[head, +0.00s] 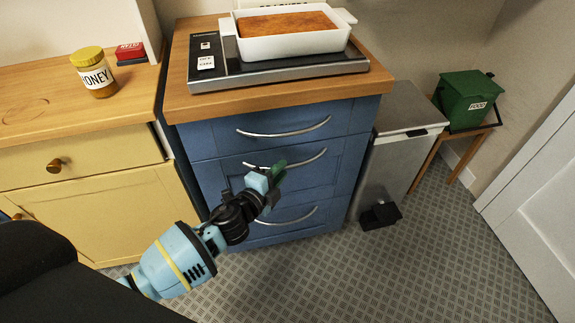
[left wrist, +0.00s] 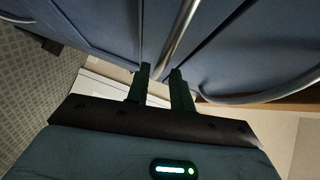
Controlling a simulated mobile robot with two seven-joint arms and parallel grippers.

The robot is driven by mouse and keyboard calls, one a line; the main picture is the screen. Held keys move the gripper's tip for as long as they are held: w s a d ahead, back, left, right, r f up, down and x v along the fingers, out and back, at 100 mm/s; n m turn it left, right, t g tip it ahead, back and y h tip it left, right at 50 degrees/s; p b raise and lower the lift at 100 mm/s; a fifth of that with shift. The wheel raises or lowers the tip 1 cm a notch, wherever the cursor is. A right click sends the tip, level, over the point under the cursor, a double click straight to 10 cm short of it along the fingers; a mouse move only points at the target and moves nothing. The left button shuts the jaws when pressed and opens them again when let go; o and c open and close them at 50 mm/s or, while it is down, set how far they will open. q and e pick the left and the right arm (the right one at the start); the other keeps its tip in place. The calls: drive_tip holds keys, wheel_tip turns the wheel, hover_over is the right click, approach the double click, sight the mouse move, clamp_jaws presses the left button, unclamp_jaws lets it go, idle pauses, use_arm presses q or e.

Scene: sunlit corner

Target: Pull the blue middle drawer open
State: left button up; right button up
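The blue cabinet (head: 207,143) has three drawers with curved metal handles. The blue middle drawer (head: 318,177) looks shut, flush with the others. Its handle (head: 313,158) is partly hidden behind my left gripper (head: 272,172), which is in front of the handle's left half. In the left wrist view my left gripper's two dark green fingers (left wrist: 160,70) stand apart. A metal handle bar (left wrist: 180,30) runs down between the fingertips. The fingers look apart from the bar, though contact is hard to judge. My right gripper is not in view.
The top drawer handle (head: 290,131) and bottom drawer handle (head: 290,218) lie close above and below. A metal bin (head: 385,165) stands right of the cabinet, yellow cupboards (head: 110,205) left. A white dish (head: 290,45) sits on top. The floor (head: 370,265) in front is clear.

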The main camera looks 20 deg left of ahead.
use_arm(q)
drive_tip(key=shift+x, duration=1.95)
clamp_jaws()
